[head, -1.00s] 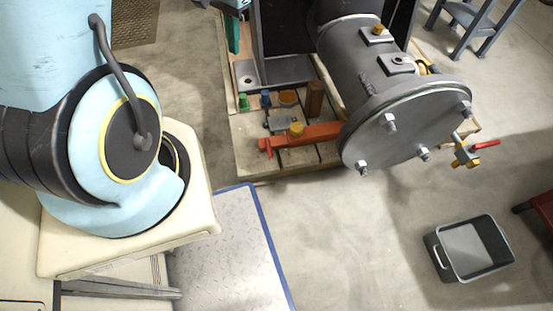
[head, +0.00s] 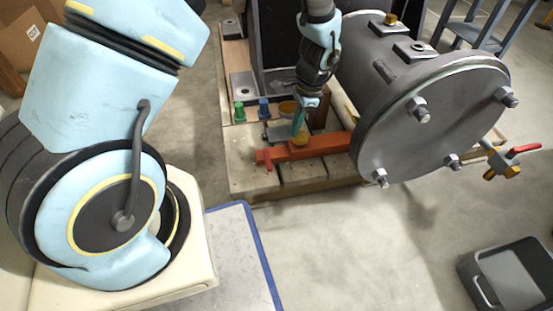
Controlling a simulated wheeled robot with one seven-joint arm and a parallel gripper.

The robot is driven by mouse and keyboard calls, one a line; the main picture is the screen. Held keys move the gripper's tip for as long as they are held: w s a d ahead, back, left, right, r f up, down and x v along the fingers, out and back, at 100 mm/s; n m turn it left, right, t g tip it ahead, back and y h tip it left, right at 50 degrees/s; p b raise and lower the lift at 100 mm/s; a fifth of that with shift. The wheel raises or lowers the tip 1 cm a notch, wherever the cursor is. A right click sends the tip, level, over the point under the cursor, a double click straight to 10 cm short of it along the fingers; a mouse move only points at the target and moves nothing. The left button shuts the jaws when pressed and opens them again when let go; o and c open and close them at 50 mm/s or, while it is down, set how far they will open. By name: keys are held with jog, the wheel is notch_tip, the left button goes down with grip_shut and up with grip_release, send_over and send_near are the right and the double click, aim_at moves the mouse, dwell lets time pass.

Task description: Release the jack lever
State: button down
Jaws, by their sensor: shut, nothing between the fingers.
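The orange jack (head: 325,144) lies low on the wooden pallet, its right end close to the big grey flanged cylinder. A small red lever (head: 267,160) sticks out at the jack's left end. A yellow cap (head: 299,140) sits on top of the jack. My gripper (head: 299,126) points down right above the yellow cap, to the right of the red lever. Its fingers are shut and empty. I cannot tell whether the fingertips touch the cap. The fingers hide part of the orange-yellow pot behind.
Green (head: 239,112) and blue (head: 264,108) small items stand behind the jack on the pallet (head: 240,182). The grey cylinder (head: 440,115) with bolts fills the right. A grey bin (head: 505,275) stands on the floor at the lower right. Open floor lies in front of the pallet.

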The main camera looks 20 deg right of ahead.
jog(key=b, duration=0.5)
send_near(267, 160)
jog(key=d+f, duration=0.1)
jog(key=f, duration=0.1)
jog(key=s+d+f, duration=0.1)
jog(key=f, duration=0.1)
jog(key=s+d+f, duration=0.1)
jog(key=d+f, duration=0.1)
jog(key=shift+f, duration=0.15)
jog(key=a, duration=0.1)
jog(key=a+f+b, duration=0.1)
jog(key=a, duration=0.1)
jog(key=shift+w, duration=0.2)
jog(key=shift+a, duration=0.1)
